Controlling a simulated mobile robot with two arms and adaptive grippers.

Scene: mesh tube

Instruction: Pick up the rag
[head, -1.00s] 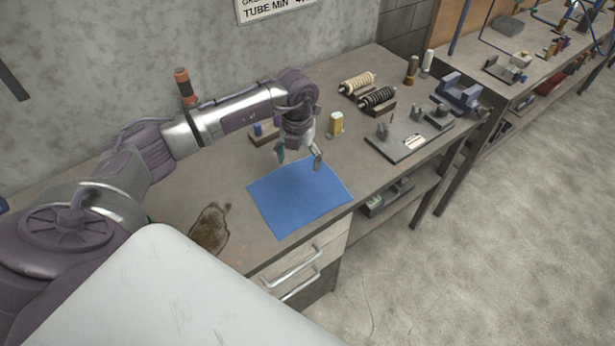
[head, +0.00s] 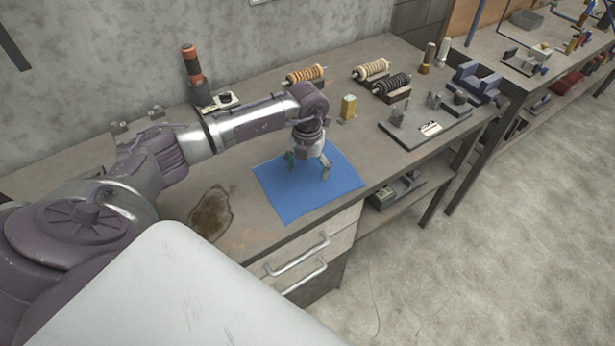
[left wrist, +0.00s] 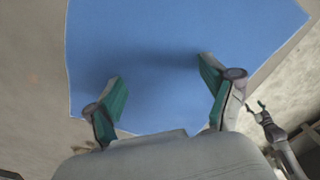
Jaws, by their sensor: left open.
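The rag is a flat blue cloth (head: 300,200) lying on the workbench near its front edge, above the drawers. My left gripper (head: 308,172) is over the upper middle of the rag, pointing down, with its fingers apart and nothing between them. In the left wrist view the rag (left wrist: 170,50) fills much of the picture beyond the two spread green-padded fingers of the left gripper (left wrist: 160,85). Whether the fingertips touch the cloth I cannot tell.
The workbench (head: 265,232) has a dark stain (head: 211,212) left of the rag. A grey fixture plate (head: 425,125) lies to the right. Drawer handles (head: 297,256) stick out in front.

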